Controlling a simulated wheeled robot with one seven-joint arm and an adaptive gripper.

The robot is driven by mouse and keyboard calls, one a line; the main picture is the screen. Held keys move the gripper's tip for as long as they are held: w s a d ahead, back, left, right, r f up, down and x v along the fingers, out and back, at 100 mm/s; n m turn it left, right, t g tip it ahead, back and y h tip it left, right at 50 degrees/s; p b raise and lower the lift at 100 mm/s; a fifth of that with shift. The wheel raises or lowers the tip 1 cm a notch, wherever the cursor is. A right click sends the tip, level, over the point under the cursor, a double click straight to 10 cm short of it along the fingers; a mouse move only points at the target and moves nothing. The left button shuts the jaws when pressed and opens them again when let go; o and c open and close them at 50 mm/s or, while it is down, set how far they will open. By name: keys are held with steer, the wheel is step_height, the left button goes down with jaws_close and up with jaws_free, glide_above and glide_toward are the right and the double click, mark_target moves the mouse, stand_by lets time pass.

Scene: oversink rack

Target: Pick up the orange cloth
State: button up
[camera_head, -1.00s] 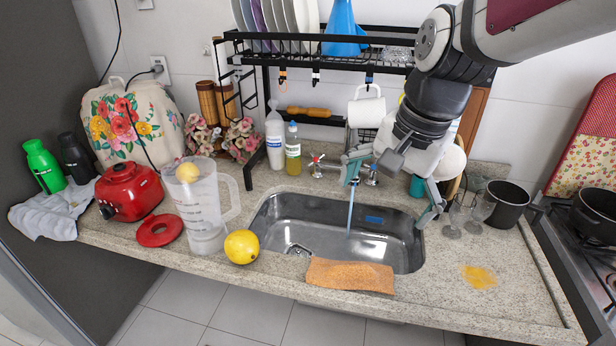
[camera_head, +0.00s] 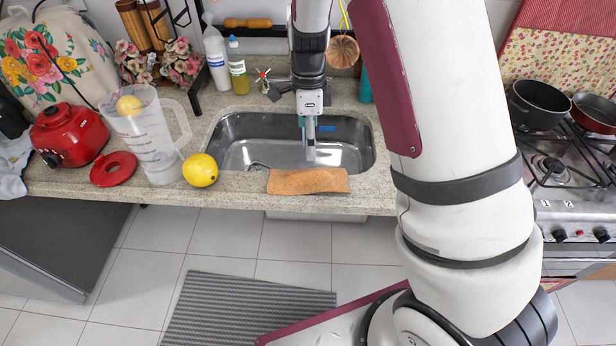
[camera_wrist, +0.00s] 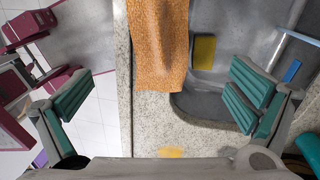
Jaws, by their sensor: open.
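The orange cloth (camera_head: 308,180) lies flat on the counter's front strip, along the front edge of the sink (camera_head: 235,145). In the wrist view the cloth (camera_wrist: 158,45) is a textured orange strip at the top middle, reaching down between the lines of the two fingers. My gripper (camera_head: 308,138) hangs fingers-down over the sink, behind the cloth and apart from it. In the wrist view my gripper (camera_wrist: 165,92) has its teal-padded fingers spread wide with nothing between them. My arm hides part of the counter on the right.
A yellow lemon (camera_head: 200,170), a clear jug (camera_head: 148,135) and a red lid (camera_head: 113,169) stand left of the cloth. A yellow sponge (camera_wrist: 204,52) shows in the wrist view. The stove (camera_head: 570,180) is at the right.

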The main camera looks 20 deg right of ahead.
mark_target(310, 173)
steer(key=f, duration=0.3)
steer(key=s+f+p, duration=0.1)
steer(key=f, duration=0.3)
steer(key=f+p, duration=0.1)
steer(key=f, duration=0.3)
steer(key=shift+s+a, duration=0.15)
steer(key=shift+s, duration=0.05)
steer(key=c, duration=1.7)
steer(key=shift+s+f, duration=0.1)
steer(key=shift+c, duration=0.4)
